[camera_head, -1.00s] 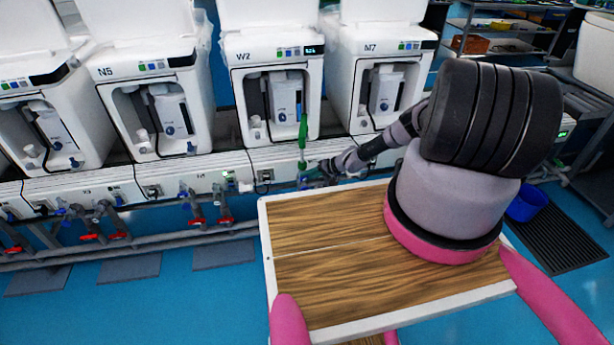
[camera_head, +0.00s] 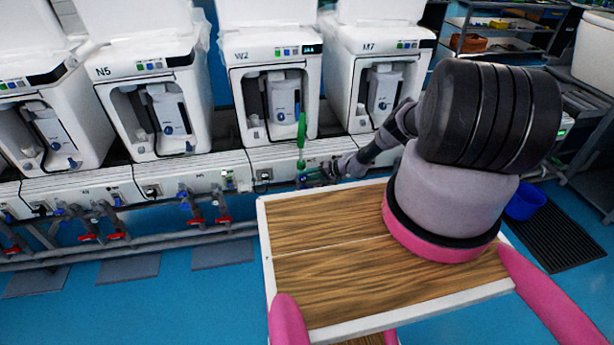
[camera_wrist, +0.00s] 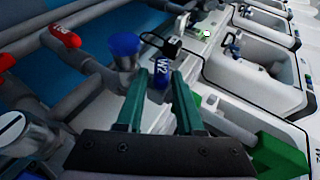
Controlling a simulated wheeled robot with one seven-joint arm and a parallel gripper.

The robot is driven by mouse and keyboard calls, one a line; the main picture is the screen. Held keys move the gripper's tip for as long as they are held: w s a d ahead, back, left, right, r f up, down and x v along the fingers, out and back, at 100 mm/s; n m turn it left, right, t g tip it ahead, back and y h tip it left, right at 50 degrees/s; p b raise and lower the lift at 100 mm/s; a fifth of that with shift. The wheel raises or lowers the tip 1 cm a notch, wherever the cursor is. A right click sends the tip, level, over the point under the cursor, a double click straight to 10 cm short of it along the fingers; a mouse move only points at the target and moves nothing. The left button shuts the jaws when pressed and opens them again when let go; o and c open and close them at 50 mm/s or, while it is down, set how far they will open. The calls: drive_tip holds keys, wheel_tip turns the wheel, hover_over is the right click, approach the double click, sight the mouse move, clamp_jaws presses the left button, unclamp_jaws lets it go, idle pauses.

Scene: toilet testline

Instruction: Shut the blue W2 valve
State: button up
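The W2 machine (camera_head: 270,55) stands at the back centre in the head view, with its valve area behind the board's far edge. In the wrist view a blue part marked W2 (camera_wrist: 160,75) shows between the fingertips of my gripper (camera_wrist: 160,85). A round blue knob (camera_wrist: 124,44) on a grey pipe fitting is just left of it. The two green fingers are apart, one on each side of the W2 part; I cannot tell whether they touch it. In the head view my gripper (camera_head: 312,174) is low in front of the W2 machine, small and partly hidden by my arm.
A green upright bar (camera_head: 302,132) stands in front of the W2 machine. Red valve handles (camera_head: 195,220) and grey pipes (camera_head: 130,240) run low along the left. A red handle (camera_wrist: 60,36) is left in the wrist view. The N5 machine (camera_head: 150,80) and M7 machine (camera_head: 380,70) flank W2.

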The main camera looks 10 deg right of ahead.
drive_tip(key=shift+o, duration=0.3)
drive_tip(key=shift+d+r, duration=0.15)
drive_tip(key=shift+d, duration=0.05)
drive_tip(key=v, duration=1)
drive_tip(key=shift+s, duration=0.2)
drive_tip(key=shift+d, duration=0.1)
